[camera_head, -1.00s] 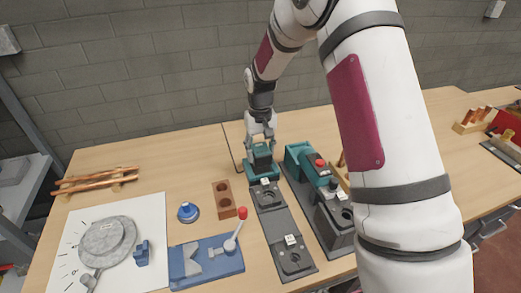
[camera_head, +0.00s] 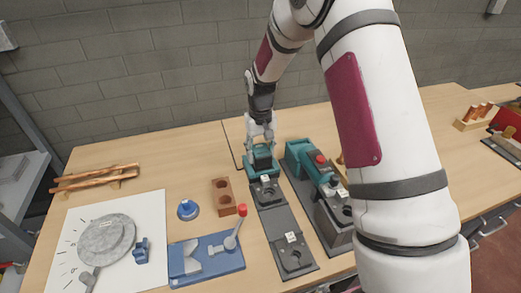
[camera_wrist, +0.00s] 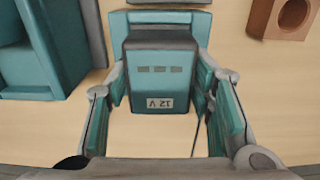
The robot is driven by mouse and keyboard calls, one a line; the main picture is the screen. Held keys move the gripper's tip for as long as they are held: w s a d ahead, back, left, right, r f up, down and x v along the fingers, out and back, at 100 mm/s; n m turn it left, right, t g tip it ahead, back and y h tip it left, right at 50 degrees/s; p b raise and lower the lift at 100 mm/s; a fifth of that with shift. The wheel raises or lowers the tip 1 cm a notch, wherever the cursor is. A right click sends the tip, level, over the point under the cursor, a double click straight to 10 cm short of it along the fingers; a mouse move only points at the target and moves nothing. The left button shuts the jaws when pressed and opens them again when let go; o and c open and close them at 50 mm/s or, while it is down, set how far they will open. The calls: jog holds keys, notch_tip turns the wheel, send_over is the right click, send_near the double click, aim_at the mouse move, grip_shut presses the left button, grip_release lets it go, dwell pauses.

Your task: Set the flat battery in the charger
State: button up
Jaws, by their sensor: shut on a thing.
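In the head view the battery (camera_head: 262,155) stands upright on the table, behind a long grey base (camera_head: 278,229). This base has two dark stations with round recesses and white tags; it may be the charger, but I cannot read the tags. My gripper (camera_wrist: 160,98) is shut on the battery from both sides; it also shows in the head view (camera_head: 262,142).
A teal machine with a red knob (camera_head: 320,159) stands close on the right, on a second grey base. A brown block with holes (camera_head: 222,195), a blue lever fixture (camera_head: 207,259) and a blue button (camera_head: 188,209) are to the left. Bare table lies behind them.

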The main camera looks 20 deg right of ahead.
jog(key=shift+f+b, duration=0.3)
jog(key=shift+f, duration=0.75)
jog(key=o, duration=1.6)
jog(key=shift+c, duration=0.2)
